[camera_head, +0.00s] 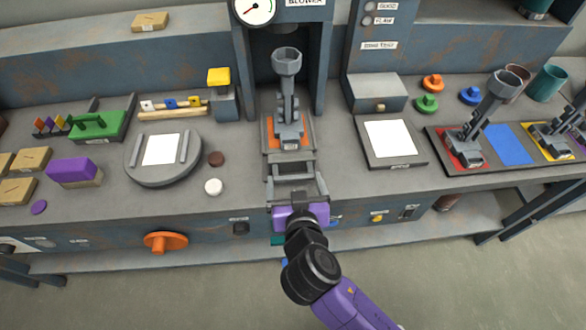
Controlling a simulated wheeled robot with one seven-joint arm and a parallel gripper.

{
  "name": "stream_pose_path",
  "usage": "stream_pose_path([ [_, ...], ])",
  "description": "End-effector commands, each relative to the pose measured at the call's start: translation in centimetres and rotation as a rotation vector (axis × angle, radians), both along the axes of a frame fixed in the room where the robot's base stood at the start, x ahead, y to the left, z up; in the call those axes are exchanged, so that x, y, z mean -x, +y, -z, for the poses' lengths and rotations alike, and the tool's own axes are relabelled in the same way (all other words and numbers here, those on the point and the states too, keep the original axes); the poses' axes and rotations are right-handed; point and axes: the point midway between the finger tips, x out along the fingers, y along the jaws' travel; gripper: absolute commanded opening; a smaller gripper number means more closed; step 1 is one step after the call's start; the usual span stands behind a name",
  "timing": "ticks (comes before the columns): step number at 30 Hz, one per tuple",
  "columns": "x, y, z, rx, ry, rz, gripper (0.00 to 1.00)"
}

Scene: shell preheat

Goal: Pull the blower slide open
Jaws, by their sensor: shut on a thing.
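The blower slide (291,168) is a grey rail-sided carriage in the middle of the bench, below the sign reading BLOWER. It extends from the blower bay toward the bench's front edge. An orange pad (271,142) lies on it, and a grey stand with an upright cup-topped piece (287,90) stands on that pad. My gripper (299,197), purple and dark grey, is at the slide's front end by the bench edge. It is shut on the slide's front handle, which it mostly hides.
The blower housing (324,60) with a dial gauge (254,8) rises behind the slide. A round plate (163,160) and two small discs lie left. A white-topped pad (390,138) and tilted cup pieces (492,100) are right. An orange knob (166,242) sticks out of the bench front.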

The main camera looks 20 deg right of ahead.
Motion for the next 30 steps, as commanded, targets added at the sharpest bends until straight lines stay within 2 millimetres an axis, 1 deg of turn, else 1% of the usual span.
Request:
stream_pose_path([
  [3,1.4,0.4,0.2,0.001,0.002,-0.001,0.18],
  [9,2.7,0.9,0.1,0.001,0.000,0.000,0.18],
  [15,3.1,1.0,0.0,0.001,-0.001,0.000,0.18],
  [25,3.1,1.0,0.0,0.002,0.000,-0.001,0.18],
  [26,3.1,1.0,0.0,0.002,0.000,-0.001,0.97],
  [27,3.1,1.0,0.0,0.002,0.000,-0.001,1.00],
  [30,3.1,1.0,0.0,0.001,-0.001,0.000,1.00],
])
